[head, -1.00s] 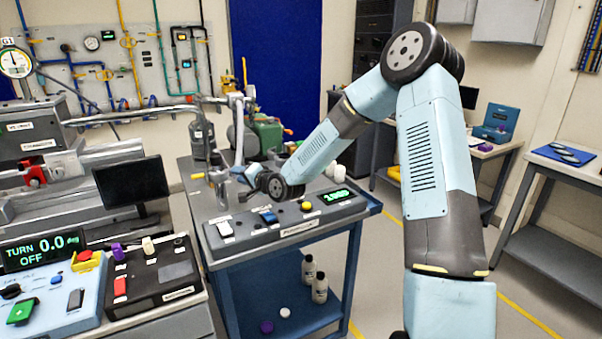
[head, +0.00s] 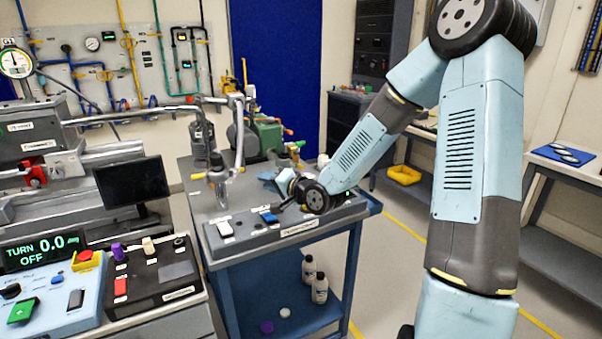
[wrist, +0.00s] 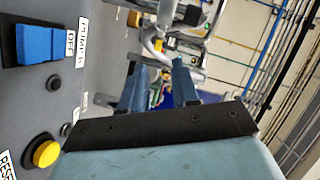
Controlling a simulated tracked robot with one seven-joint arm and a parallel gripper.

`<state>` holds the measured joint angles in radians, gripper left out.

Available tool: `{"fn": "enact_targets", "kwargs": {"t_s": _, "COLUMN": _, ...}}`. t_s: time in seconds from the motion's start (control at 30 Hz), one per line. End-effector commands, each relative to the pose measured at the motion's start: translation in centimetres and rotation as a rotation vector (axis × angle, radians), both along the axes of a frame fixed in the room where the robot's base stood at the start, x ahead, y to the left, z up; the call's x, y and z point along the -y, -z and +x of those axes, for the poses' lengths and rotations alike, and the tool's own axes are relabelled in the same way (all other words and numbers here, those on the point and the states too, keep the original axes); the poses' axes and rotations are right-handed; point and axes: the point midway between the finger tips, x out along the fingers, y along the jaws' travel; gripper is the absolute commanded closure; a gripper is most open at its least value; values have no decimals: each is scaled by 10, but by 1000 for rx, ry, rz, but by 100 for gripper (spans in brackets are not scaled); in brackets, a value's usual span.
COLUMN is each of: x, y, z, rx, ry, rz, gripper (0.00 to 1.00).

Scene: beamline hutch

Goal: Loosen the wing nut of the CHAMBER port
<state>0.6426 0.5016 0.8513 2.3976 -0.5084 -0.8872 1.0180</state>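My gripper (head: 268,176) is above the back of the grey control box, to the right of a metal pipe fitting (head: 222,180) with a yellow-tipped handle. In the wrist view its two blue fingers (wrist: 158,85) stand apart with nothing seen between them. A curved metal pipe (wrist: 150,42) with a small yellow part lies beyond the fingertips in that view. I cannot read a CHAMBER label or pick out the wing nut for sure in either view. The gripper and the fitting look apart in the head view.
The control box (head: 285,232) at the bench's front has a blue switch (head: 268,216), also seen in the wrist view (wrist: 40,45), and a yellow button (wrist: 46,153). A green pump (head: 268,135) stands behind. A dark monitor (head: 130,182) is at left. The blue lower shelf holds bottles (head: 319,288).

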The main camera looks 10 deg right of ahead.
Motion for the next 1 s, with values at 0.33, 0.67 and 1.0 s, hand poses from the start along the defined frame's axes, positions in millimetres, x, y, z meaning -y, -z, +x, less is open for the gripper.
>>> {"fn": "enact_targets", "kwargs": {"t_s": 0.33, "x": 3, "y": 6, "z": -8, "rx": -40, "ry": 24, "rz": -126, "gripper": 70}}
{"fn": "enact_targets", "kwargs": {"t_s": 0.67, "x": 12, "y": 5, "z": -19, "rx": -90, "ry": 69, "rz": -281, "gripper": 70}}
{"fn": "enact_targets", "kwargs": {"t_s": 1.0, "x": 25, "y": -5, "z": -35, "rx": -135, "ry": 124, "rz": -415, "gripper": 70}}
